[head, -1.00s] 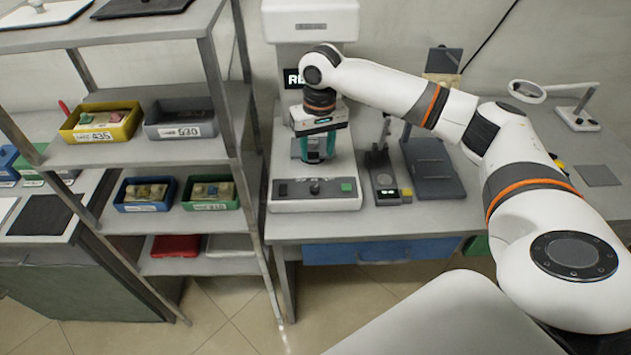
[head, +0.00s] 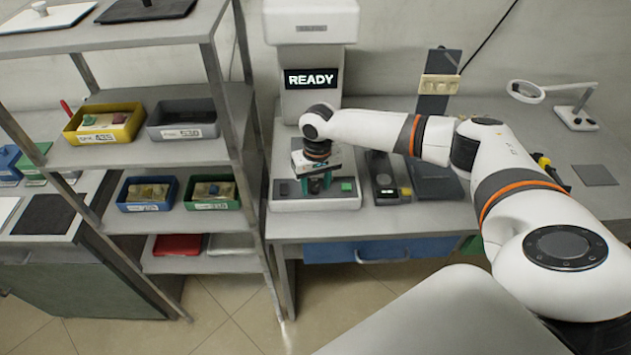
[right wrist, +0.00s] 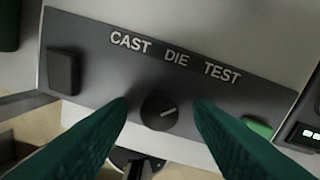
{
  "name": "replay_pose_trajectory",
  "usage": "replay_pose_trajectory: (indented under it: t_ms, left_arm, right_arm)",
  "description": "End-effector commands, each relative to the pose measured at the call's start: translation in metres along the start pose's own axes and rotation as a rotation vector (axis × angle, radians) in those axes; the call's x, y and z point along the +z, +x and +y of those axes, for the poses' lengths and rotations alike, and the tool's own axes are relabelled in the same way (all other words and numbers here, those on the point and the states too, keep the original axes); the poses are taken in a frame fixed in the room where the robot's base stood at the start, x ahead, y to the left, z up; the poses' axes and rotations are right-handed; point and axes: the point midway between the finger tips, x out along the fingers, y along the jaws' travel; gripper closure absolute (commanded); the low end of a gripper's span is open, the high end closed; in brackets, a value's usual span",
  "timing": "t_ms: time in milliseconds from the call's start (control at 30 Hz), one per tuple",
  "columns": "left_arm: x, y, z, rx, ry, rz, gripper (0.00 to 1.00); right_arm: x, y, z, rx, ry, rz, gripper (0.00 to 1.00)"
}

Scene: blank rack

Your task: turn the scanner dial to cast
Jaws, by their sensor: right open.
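The scanner (head: 310,32) stands on the bench with its screen (head: 311,79) reading READY. Its front panel (head: 288,190) also shows in the right wrist view (right wrist: 95,65), with the labels CAST, DIE and TEST. The black round dial (right wrist: 159,113) sits below them. Its light pointer mark runs right and slightly up, toward the TEST side. My right gripper (head: 315,187) is at the panel, with green fingers open on either side of the dial (right wrist: 160,103). I cannot tell whether either finger touches it. My left gripper is not in view.
A small device (head: 385,185) stands just right of the scanner. A shelf rack (head: 165,153) with several bins stands close on the left.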

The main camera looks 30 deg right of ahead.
Motion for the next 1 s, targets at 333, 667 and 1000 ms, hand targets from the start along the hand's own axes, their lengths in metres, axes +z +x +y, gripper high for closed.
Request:
replay_pose_trajectory:
  t_ms: [333,667,1000]
  left_arm:
    - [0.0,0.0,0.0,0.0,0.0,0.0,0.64]
    - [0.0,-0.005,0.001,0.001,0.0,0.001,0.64]
    - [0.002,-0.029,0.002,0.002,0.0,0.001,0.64]
  right_arm:
    - [0.0,0.0,0.0,0.0,0.0,0.0,0.91]
    - [0.0,-0.002,0.0,0.0,-0.032,0.002,0.98]
    - [0.0,-0.004,0.0,0.001,-0.24,0.012,0.98]
